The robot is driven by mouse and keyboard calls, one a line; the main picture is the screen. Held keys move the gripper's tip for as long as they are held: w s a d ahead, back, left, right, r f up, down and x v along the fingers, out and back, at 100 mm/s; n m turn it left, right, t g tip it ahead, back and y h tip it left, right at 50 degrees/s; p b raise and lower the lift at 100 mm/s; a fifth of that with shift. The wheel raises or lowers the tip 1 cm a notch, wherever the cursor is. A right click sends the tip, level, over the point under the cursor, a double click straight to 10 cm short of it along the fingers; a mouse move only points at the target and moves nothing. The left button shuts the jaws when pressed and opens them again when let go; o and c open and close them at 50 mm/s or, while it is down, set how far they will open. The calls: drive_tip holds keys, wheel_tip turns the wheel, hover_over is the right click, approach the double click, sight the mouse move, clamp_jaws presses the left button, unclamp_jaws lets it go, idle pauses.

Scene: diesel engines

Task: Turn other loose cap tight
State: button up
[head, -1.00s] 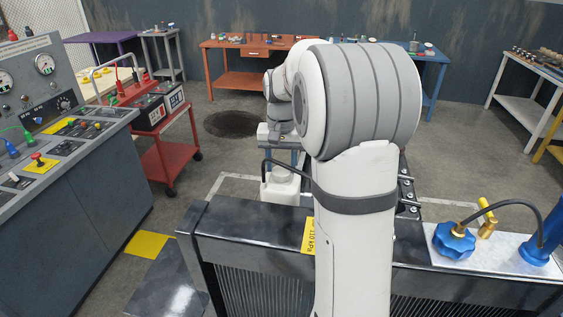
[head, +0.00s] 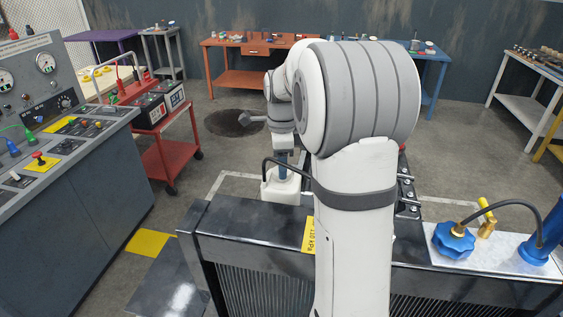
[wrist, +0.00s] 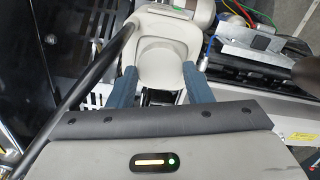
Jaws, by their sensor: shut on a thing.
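A white tank (head: 281,190) stands behind the radiator in the head view, with a black hose at its top. My gripper (head: 283,176) reaches straight down to the tank's top. In the wrist view, the blue fingers of my gripper (wrist: 160,72) stand on both sides of the pale round top of the tank (wrist: 158,20), shut on what appears to be its pale cap (wrist: 157,50). The cap is hidden in the head view, and its thread cannot be seen. A blue lobed cap (head: 454,241) sits on the radiator's right side, apart from my gripper.
The black radiator (head: 255,226) lies in front of the tank. A black hose (wrist: 95,70) runs close beside the left finger. A brass fitting (head: 487,226) and a blue post (head: 541,243) stand at right. A red cart (head: 166,150) and grey console (head: 75,190) are at left.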

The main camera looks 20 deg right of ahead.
drive_tip(key=shift+s+f+m, duration=0.1)
drive_tip(key=shift+f+m, duration=0.15)
drive_tip(key=shift+m, duration=0.25)
drive_tip(key=o, duration=1.5)
drive_tip(key=shift+r, duration=0.15)
drive_tip(key=shift+c, duration=0.5)
